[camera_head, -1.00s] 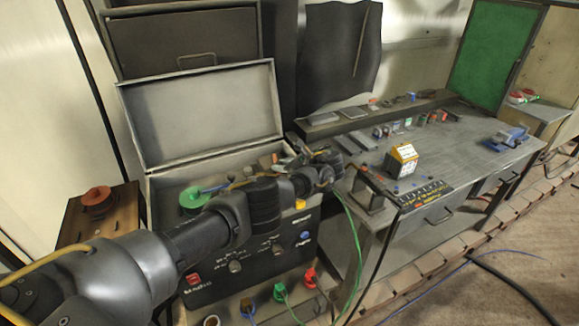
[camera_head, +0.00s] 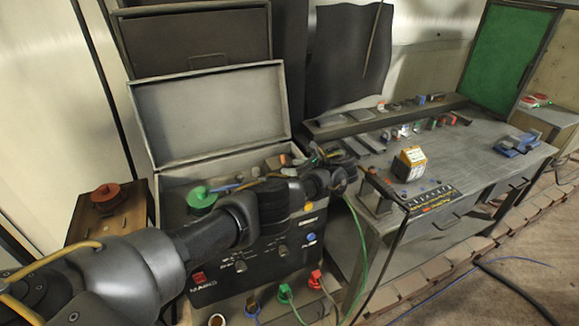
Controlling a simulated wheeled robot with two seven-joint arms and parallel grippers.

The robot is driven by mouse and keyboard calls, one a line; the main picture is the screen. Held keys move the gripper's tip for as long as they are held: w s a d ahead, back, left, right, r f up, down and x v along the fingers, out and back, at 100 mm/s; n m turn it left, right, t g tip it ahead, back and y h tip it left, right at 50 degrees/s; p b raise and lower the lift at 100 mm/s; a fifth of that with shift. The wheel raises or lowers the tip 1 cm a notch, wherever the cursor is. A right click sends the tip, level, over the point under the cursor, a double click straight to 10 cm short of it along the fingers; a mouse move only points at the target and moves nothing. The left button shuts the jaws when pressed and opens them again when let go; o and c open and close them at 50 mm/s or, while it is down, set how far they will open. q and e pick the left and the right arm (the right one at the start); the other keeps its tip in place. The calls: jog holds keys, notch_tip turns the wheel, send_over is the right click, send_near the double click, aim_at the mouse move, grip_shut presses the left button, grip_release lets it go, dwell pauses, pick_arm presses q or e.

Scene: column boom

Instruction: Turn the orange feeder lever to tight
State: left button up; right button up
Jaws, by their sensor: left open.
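My left arm reaches in from the lower left, across the front of an open grey machine case (camera_head: 222,108). My left gripper (camera_head: 326,153) is at the far end of the arm, above the right end of the case and beside the workbench. It is open, and nothing shows between its fingers, though they are small and dark in this view. I cannot make out an orange feeder lever for certain; the arm and gripper cover part of the case's inside. An orange-yellow round knob (camera_head: 308,207) shows on the black front panel. My right gripper is not in view.
A green spool (camera_head: 201,197) sits in the case, and a red spool (camera_head: 105,193) on a brown box at left. The workbench (camera_head: 465,150) at right holds a yellow box (camera_head: 408,162) and small parts. Cables hang below and cross the floor.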

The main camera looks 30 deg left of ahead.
pick_arm(q)
jog(key=b+v, duration=0.1)
jog(key=v, duration=0.8)
jog(key=shift+f, duration=0.1)
